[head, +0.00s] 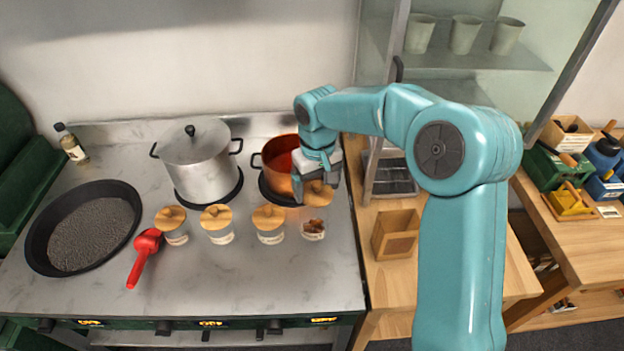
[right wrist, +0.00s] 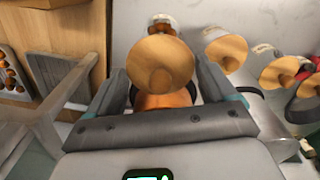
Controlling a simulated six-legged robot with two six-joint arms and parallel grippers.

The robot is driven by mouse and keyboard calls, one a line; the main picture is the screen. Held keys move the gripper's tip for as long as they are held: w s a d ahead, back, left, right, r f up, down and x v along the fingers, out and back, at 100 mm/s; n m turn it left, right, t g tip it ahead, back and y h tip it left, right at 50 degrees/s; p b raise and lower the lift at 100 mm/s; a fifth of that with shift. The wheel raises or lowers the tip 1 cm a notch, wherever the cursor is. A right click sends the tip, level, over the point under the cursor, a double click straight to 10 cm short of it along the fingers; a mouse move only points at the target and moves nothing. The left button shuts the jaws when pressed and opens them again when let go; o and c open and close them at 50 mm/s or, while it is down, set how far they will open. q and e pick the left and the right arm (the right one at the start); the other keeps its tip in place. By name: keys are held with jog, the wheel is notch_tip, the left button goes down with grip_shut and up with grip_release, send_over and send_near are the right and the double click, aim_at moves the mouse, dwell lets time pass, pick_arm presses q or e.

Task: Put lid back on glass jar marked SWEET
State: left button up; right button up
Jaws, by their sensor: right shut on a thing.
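My right gripper (head: 318,172) reaches down over the stove top beside the copper pot. It is shut on a round wooden lid (head: 318,194) with a knob, which also shows between the fingers in the right wrist view (right wrist: 160,62). The open glass jar (head: 313,231), with brown chestnuts inside, stands just in front of the held lid, at the right end of the jar row. Its rim peeks out past the lid in the right wrist view (right wrist: 163,19). The lid is apart from the jar. The jar's label is too small to read. My left gripper is out of view.
Several lidded jars (head: 269,225) stand to the left of the open one. The copper pot (head: 280,160) and a steel pot (head: 200,170) stand behind. A red scoop (head: 143,256) and a black pan (head: 82,228) lie left. The stove's front is clear. A wooden box (head: 396,233) stands right.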

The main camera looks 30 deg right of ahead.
jog(key=shift+a+f, duration=0.3)
jog(key=shift+w+a+f+b, duration=0.15)
jog(key=shift+w+f+b, duration=0.05)
jog(key=shift+f+b, duration=0.2)
jog(key=f+b, duration=0.3)
jog(key=shift+s+d+f, duration=0.2)
jog(key=shift+d+f, duration=0.05)
jog(key=shift+d, duration=0.1)
jog(key=shift+w+a+f+b, duration=0.2)
jog(key=shift+f+b, duration=0.2)
jog(key=shift+f, duration=0.2)
jog(key=shift+d+f, duration=0.1)
jog(key=shift+f, duration=0.1)
jog(key=shift+s+d+r, duration=0.1)
